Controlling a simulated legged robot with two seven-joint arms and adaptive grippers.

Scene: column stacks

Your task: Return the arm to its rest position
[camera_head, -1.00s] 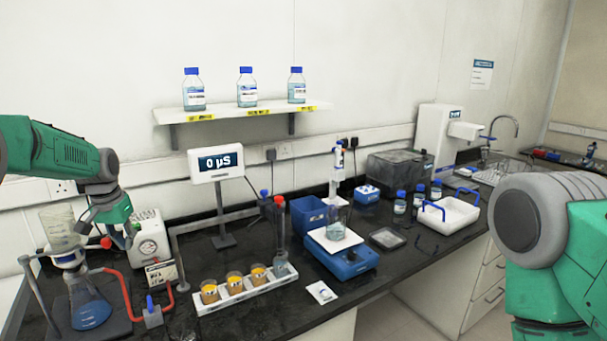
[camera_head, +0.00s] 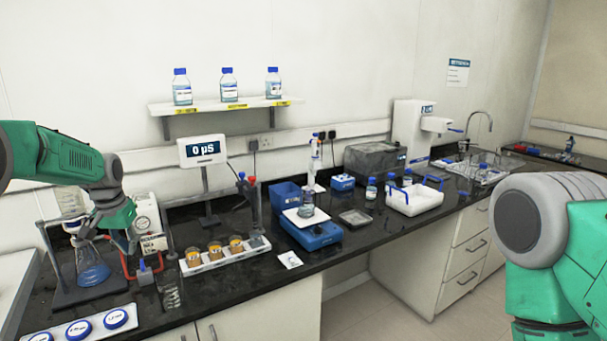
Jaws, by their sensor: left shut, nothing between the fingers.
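My left arm, green and grey, comes in from the left. Its gripper (camera_head: 124,236) hangs over the left end of the bench, in front of the filter glassware and the white gauge box (camera_head: 147,222). The fingers are small and partly lost against the things behind; they look closed and hold nothing that I can see. The green and grey upper part of my right arm fills the right edge; its gripper is out of view.
A flask of blue liquid (camera_head: 92,268) stands close below the left gripper, near a red clamp frame. A rack with amber beakers (camera_head: 215,252), a blue balance (camera_head: 310,234) and a white tray (camera_head: 414,200) line the black bench. Lidded containers (camera_head: 80,330) sit front left.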

